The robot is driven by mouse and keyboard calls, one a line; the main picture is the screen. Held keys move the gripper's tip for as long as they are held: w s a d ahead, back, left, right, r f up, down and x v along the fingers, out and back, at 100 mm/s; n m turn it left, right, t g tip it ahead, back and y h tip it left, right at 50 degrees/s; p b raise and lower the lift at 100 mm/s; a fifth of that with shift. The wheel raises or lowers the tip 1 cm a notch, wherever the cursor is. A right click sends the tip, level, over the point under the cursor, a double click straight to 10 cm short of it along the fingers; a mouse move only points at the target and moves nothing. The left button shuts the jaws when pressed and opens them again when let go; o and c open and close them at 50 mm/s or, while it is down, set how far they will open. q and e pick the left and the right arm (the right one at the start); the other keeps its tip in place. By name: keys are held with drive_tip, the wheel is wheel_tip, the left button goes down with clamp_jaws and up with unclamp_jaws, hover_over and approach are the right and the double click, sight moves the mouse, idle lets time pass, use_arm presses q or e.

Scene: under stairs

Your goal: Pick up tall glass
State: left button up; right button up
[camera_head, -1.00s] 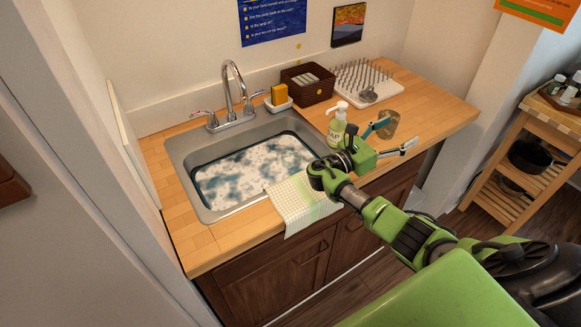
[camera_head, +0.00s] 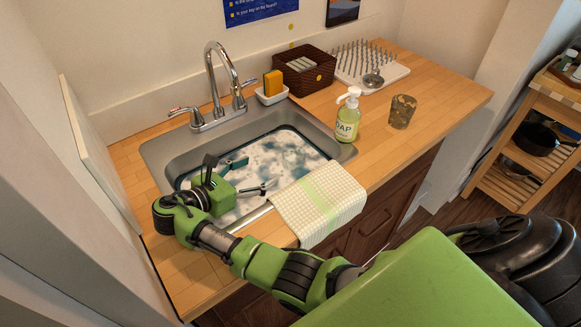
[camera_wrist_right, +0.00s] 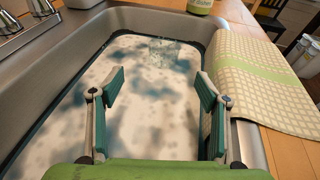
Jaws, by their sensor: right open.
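A clear glass (camera_wrist_right: 164,51) stands partly sunk in the foamy water, near the far end of the sink in the right wrist view. I cannot make it out in the head view. A brownish patterned glass (camera_head: 402,112) stands on the counter, right of the soap bottle. My right gripper (camera_head: 257,173) is over the left front part of the sink, jaws apart with nothing between them. In the wrist view its fingers (camera_wrist_right: 160,87) frame foamy water, short of the clear glass. My left gripper is not in view.
The metal sink (camera_head: 165,155) has a faucet (camera_head: 222,85) behind it. A checked towel (camera_head: 318,203) hangs over its front edge. The soap bottle (camera_head: 347,118), sponge (camera_head: 273,84), basket (camera_head: 304,72) and drying rack (camera_head: 368,68) stand on the counter. The right counter end is clear.

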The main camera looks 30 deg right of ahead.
approach(300, 152)
drive_tip(key=a, duration=0.2)
drive_tip(key=x, duration=0.2)
drive_tip(key=p+x, duration=0.2)
drive_tip(key=x, duration=0.1)
drive_tip(key=shift+s+d+r, duration=0.2)
drive_tip(key=shift+d+r, duration=0.05)
drive_tip(key=shift+d, duration=0.2)
drive_tip(key=shift+w+d+f, duration=0.15)
drive_tip(key=shift+d+f, duration=0.05)
drive_tip(key=shift+d, duration=0.25)
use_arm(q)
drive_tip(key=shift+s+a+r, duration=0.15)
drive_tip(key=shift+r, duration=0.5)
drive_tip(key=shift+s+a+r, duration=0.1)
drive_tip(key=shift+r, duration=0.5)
use_arm(e)
drive_tip(key=shift+a, duration=0.1)
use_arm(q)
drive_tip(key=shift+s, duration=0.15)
use_arm(e)
drive_tip(key=c, duration=1.7)
